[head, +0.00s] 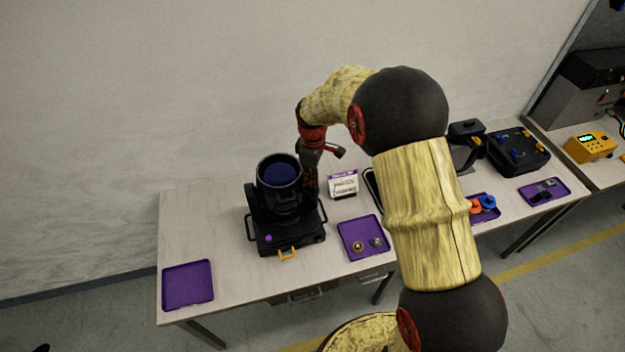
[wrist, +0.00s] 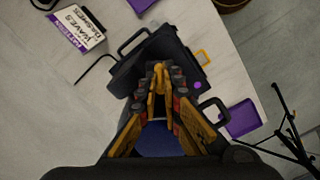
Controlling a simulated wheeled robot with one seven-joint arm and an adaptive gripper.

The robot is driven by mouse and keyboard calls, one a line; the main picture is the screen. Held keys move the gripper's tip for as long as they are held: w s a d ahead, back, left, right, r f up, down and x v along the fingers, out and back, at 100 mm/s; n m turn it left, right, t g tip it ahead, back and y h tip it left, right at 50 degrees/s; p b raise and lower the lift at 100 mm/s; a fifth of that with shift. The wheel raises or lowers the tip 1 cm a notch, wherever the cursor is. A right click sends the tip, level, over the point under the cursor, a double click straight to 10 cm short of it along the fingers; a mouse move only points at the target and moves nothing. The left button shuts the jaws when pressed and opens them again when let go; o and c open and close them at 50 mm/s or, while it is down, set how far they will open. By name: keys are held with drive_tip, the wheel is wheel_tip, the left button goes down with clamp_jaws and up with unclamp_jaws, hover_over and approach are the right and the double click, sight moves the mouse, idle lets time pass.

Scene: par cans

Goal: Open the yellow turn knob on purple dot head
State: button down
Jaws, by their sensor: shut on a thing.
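The black purple dot head (head: 279,180) stands upright on the table, its dark blue lens facing up. Its purple dot (head: 268,237) is on the base front, and also shows in the wrist view (wrist: 197,85). My gripper (head: 311,185) is at the right rear side of the head, its fingertips partly hidden in the head view. In the wrist view my gripper (wrist: 159,90) is closed around the yellow turn knob (wrist: 158,73), which shows between the fingertips. The fingers hide part of the knob, so its turn angle is unclear. The blue lens (wrist: 158,140) is below the fingers.
A yellow latch (head: 287,253) is at the base's front. A purple tray (head: 362,238) with small parts lies to the right, and an empty purple tray (head: 188,285) at the front left. A white and purple box (head: 343,186) stands close right of my gripper. Black handles flank the base.

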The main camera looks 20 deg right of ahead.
drive_tip(key=shift+m, duration=0.3)
drive_tip(key=m, duration=0.4)
drive_tip(key=shift+b, duration=0.4)
drive_tip(key=m, duration=0.5)
drive_tip(key=shift+m+b, duration=0.35)
drive_tip(key=shift+m, duration=0.05)
drive_tip(key=m, duration=0.3)
drive_tip(key=shift+m, duration=2.2)
drive_tip(key=c, duration=2)
unclamp_jaws()
